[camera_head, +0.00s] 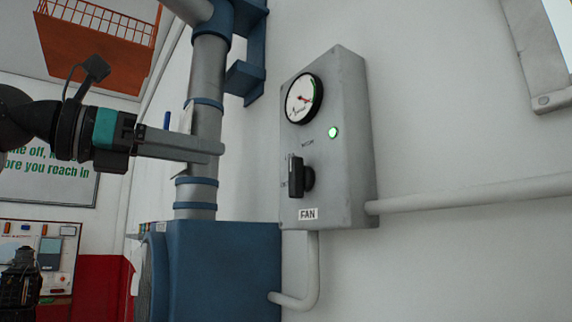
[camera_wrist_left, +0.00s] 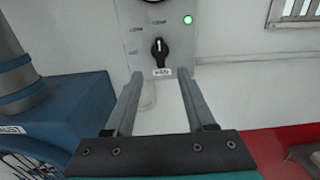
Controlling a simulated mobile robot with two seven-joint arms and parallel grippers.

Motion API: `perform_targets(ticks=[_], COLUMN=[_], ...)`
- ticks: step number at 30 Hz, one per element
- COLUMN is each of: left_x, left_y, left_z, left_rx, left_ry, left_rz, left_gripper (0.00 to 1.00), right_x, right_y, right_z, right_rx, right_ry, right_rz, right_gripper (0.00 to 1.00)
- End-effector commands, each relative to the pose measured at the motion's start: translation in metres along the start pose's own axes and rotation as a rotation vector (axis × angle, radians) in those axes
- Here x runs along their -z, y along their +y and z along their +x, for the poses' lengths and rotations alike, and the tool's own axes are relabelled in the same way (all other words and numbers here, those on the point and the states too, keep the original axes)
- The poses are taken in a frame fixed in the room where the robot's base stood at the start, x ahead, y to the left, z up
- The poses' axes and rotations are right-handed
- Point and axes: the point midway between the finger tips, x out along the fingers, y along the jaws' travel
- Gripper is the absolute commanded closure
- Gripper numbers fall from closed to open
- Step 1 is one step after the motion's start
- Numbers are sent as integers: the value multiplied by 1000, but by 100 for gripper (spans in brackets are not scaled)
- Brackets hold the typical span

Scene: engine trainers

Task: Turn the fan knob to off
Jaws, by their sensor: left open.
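The black fan knob (camera_head: 296,180) sits on the front of a grey control box (camera_head: 350,150) with a "FAN" label (camera_head: 308,214). In the left wrist view the knob (camera_wrist_left: 159,52) has its pointer roughly upright; the lettering around it is too small to read. My left gripper (camera_head: 222,150) is open and empty, left of the knob and apart from it in the head view. In the left wrist view its two fingers (camera_wrist_left: 160,82) point toward the box, with the knob beyond and between their tips.
A dial gauge (camera_head: 303,99) and a lit green lamp (camera_head: 333,133) are above the knob. A blue fan housing (camera_head: 225,265) and a vertical grey pipe (camera_head: 207,80) stand left of the box. A conduit (camera_head: 470,193) runs right along the wall.

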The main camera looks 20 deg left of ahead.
Motion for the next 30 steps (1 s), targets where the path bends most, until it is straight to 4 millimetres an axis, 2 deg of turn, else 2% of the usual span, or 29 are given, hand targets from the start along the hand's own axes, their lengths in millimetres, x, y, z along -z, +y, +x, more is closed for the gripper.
perform_targets(ticks=[5, 21, 25, 30], left_x=[-1, -3, -2, -1], left_y=[0, 1, 1, 2], left_z=[15, 124, 140, 149], left_rx=[-6, -4, -4, -5], left_ry=[4, 2, 1, 0], left_rz=[6, 2, 2, 2], left_gripper=[45, 45, 45, 45], right_x=[0, 2, 2, 2], right_y=[0, 0, 0, 0], right_z=[-4, -33, -38, -40], right_rx=[0, 0, 0, 1], right_ry=[0, -2, -3, -3], right_rz=[0, 1, 1, 0], right_gripper=[50, 50, 50, 50])
